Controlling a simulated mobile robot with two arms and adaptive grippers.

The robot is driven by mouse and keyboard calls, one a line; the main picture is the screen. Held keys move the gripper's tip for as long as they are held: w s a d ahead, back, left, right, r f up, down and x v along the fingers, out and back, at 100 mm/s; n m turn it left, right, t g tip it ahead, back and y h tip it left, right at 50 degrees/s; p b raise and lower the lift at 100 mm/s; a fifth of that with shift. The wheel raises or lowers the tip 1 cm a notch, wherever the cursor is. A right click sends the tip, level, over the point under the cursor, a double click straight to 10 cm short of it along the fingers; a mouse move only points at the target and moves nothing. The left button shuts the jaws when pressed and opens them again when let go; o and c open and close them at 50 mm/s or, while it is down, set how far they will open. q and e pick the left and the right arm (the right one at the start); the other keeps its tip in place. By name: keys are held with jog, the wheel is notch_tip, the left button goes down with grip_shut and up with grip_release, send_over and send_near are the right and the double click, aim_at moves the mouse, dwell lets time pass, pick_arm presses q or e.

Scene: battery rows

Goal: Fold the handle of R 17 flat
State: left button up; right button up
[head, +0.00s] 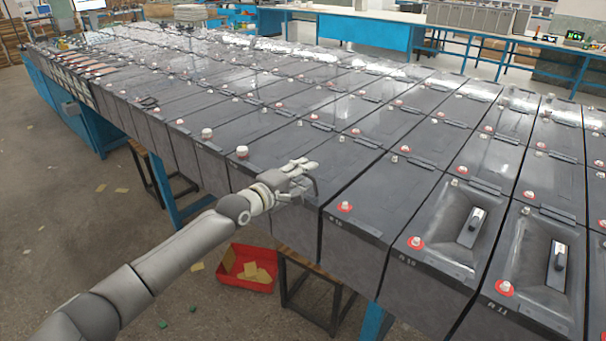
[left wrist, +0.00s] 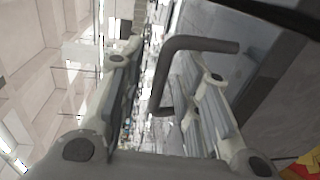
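My left gripper (head: 310,178) is over the near edge of the battery rows, above a dark grey battery lid (head: 268,158). In the left wrist view its two fingers (left wrist: 157,75) stand apart. A dark, bent bar handle (left wrist: 200,44) stands out from the battery side and reaches in front of the right finger, partly into the gap. I cannot tell whether it touches that finger. The handle's battery label is not readable, so I cannot confirm R 17. In the head view the gripper mostly hides this handle. My right gripper is not in view.
Two recessed lids at the right carry black-and-white handles (head: 472,227) and (head: 559,255). White caps (head: 242,151) and red-ringed terminals (head: 345,206) stick up from the lids. A red bin (head: 246,284) sits on the floor below. Blue benches (head: 375,32) stand behind.

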pick_arm(q)
grip_shut()
